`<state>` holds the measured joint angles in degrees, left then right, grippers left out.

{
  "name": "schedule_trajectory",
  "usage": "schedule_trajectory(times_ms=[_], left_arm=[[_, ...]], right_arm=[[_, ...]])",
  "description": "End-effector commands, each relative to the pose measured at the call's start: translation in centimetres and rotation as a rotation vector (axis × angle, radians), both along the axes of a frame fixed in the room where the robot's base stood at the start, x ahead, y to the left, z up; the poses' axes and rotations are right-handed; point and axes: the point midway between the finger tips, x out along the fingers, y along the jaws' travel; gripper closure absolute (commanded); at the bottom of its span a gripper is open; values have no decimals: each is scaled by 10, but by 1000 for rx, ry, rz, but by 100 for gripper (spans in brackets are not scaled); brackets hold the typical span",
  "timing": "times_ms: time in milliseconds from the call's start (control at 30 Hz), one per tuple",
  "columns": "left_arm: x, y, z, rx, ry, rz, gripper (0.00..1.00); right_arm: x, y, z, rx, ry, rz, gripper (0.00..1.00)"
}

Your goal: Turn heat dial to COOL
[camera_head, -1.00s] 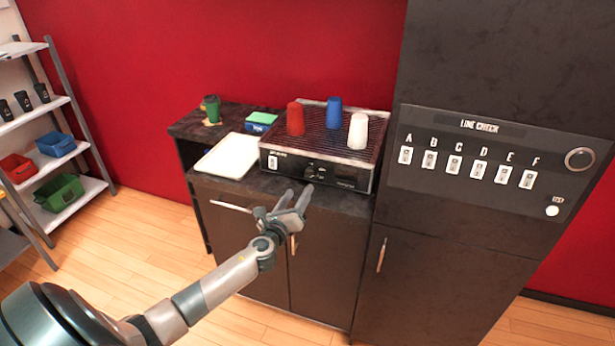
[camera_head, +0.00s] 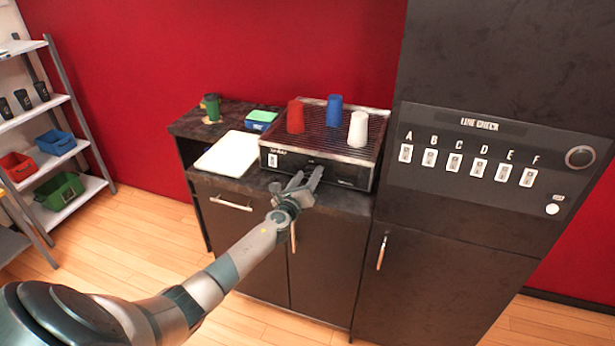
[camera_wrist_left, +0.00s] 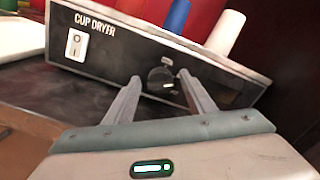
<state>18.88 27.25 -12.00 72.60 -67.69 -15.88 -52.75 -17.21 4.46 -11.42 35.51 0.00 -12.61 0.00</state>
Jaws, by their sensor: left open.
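The heat dial (camera_wrist_left: 161,80) is a round dark knob on the front panel of the cup dryer (camera_wrist_left: 105,47), seen in the left wrist view. A light mark shows on its lower right face; the lettering around it is too small to read. My left gripper (camera_wrist_left: 163,88) is open, with one finger on each side of the dial in that view. I cannot tell whether they touch it. In the head view the left gripper (camera_head: 309,172) is at the dryer's front and hides the dial. My right gripper is not in view.
A rocker switch (camera_wrist_left: 76,44) is left of the dial. Red (camera_head: 296,117), blue (camera_head: 334,110) and white (camera_head: 358,129) cups stand on the dryer's grille. A white tray (camera_head: 228,153) lies to its left. A tall cabinet with a switch panel (camera_head: 480,160) stands right.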

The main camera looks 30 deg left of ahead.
Motion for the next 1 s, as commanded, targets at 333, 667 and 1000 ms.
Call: schedule_trajectory(times_ms=[333, 667, 1000], left_arm=[[0, 0, 0, -1, 0, 0, 91], [0, 0, -1, -49, -13, 1, 91], [0, 1, -3, -248, -60, 1, 91]], right_arm=[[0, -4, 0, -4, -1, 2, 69], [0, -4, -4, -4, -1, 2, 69], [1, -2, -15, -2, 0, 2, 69]])
